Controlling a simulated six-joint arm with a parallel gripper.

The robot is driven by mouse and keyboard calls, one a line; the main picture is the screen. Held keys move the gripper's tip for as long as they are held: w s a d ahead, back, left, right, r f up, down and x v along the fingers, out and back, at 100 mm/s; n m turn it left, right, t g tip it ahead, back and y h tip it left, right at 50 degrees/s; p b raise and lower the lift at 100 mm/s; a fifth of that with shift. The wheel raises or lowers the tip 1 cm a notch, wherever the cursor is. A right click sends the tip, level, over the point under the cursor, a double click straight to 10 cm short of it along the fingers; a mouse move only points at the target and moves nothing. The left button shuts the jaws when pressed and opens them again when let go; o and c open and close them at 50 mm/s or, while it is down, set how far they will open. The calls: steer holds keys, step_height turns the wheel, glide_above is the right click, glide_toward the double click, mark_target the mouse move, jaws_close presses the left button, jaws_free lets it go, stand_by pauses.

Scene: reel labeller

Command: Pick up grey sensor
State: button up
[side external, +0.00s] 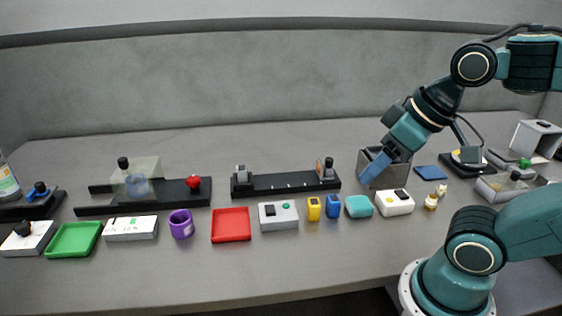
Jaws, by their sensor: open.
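My gripper (374,170), with blue fingers, points down and to the left at the grey open box (399,178) right of centre. It is open; whether its fingertips are inside the box or in front of it is unclear. I cannot tell for sure which thing is the grey sensor. A small grey block (241,173) stands on the left end of a black rail (285,184). A grey piece with a dark top and an orange part (326,168) stands at its right end. My gripper is apart from both. The inside of the grey box is mostly hidden.
In front of the rail lie a red tray (231,225), a grey button box (278,215), yellow (313,209) and blue (333,206) blocks, a teal block (359,206) and a white box (394,203). A purple cup (181,224) stands left. The front table strip is clear.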

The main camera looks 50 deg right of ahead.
steer(key=w+r+n, duration=0.2)
steer(key=w+r, duration=0.2)
steer(key=w, duration=0.6)
steer(key=n+g+y, duration=0.2)
steer(key=n+y, duration=0.1)
steer(key=n, duration=0.4)
glide_above(243, 168)
steer(key=s+d, duration=0.4)
step_height(243, 168, down, 13)
steer(key=shift+a+x, duration=0.1)
steer(key=shift+x, duration=2.1)
steer(key=shift+a+x, duration=0.15)
steer(key=shift+x, duration=2.05)
steer(key=shift+w, duration=0.1)
steer(key=shift+x, duration=2.55)
